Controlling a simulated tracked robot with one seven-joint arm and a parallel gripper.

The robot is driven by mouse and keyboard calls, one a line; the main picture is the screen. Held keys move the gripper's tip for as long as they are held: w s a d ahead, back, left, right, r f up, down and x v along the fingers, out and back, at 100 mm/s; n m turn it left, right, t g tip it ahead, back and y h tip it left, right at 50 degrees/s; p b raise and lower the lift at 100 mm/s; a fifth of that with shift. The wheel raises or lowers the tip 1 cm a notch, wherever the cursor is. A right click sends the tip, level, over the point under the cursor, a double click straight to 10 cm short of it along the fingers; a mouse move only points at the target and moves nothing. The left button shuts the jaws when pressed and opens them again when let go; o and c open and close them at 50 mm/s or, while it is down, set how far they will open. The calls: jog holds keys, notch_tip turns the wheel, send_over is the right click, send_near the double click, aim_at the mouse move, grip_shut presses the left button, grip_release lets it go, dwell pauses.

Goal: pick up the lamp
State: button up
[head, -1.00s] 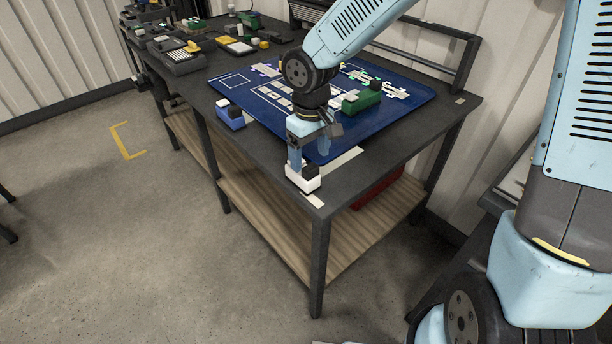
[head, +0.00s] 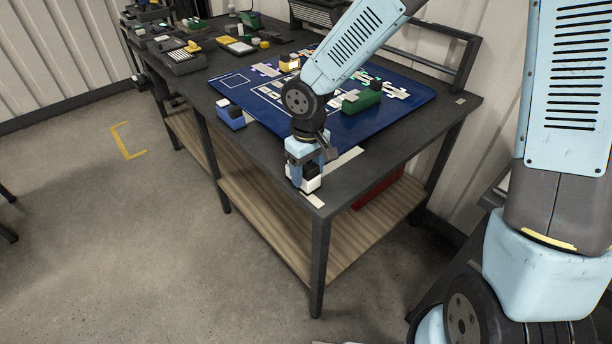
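A small white block with a black part (head: 312,183) is at the near corner of the dark workbench. It may be the lamp, but its shape is too small and too covered to be sure. My gripper (head: 308,174) points down over this block, with its fingers low beside it. One finger shows at the block's left side. The gripper hides much of the block, and I cannot tell whether the fingers touch it or are closed on it.
A blue block with a white part (head: 230,115) stands left of a blue mat (head: 385,122). A green block (head: 361,101) and an orange one (head: 289,63) are on the mat. Several tools crowd the far left bench. A pale strip (head: 313,200) lies at the near corner.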

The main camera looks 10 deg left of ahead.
jog(key=c, duration=0.9)
jog(key=shift+r, duration=0.15)
jog(key=shift+c, duration=0.2)
jog(key=shift+r, duration=0.3)
notch_tip(320, 180, up, 2)
jog(key=shift+r, duration=0.25)
jog(key=s+d+r, duration=0.9)
jog(key=s, duration=0.1)
jog(key=shift+s+r, duration=0.3)
jog(key=shift+s, duration=0.05)
jog(key=shift+r, duration=0.15)
jog(key=shift+d, duration=0.1)
